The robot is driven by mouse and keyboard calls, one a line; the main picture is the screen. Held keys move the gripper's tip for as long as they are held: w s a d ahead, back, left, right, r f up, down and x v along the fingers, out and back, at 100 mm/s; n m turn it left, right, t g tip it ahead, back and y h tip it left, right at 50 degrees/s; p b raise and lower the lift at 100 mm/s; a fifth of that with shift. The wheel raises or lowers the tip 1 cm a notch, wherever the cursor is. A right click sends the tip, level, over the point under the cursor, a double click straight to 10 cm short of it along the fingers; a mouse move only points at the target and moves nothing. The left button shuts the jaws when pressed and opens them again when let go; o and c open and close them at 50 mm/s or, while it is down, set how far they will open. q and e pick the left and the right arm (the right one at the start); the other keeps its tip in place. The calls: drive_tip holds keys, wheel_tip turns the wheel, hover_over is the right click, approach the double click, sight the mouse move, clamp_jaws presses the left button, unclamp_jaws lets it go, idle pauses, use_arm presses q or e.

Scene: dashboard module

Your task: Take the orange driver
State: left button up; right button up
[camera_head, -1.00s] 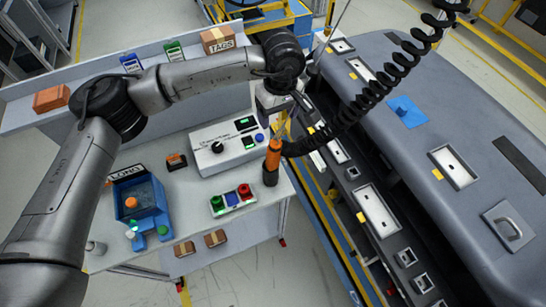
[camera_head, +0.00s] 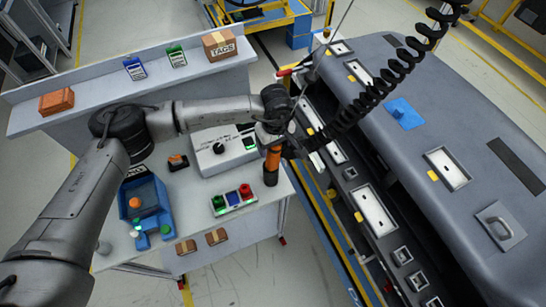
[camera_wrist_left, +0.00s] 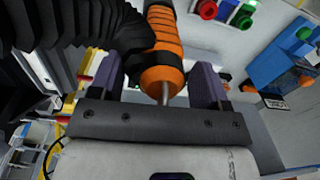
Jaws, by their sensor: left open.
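The orange driver (camera_head: 272,162) hangs upright at the front right corner of the workbench, with its black lower end pointing down. Its orange body (camera_wrist_left: 164,45) and thin metal shaft also show in the left wrist view. My left gripper (camera_head: 272,141) is at the driver's upper end. In the left wrist view, the open purple fingers (camera_wrist_left: 157,78) stand on either side of the driver, with a gap visible at the right finger. Contact on the left side is hard to tell. My right gripper is not in view.
A black coiled hose (camera_head: 376,95) runs from beside the driver up to the right, close to my gripper. A button box (camera_head: 233,199) and a grey control box (camera_head: 222,150) sit on the bench. The large dashboard module (camera_head: 450,130) stands to the right.

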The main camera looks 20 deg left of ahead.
use_arm(q)
drive_tip(key=shift+f, duration=0.6)
clamp_jaws()
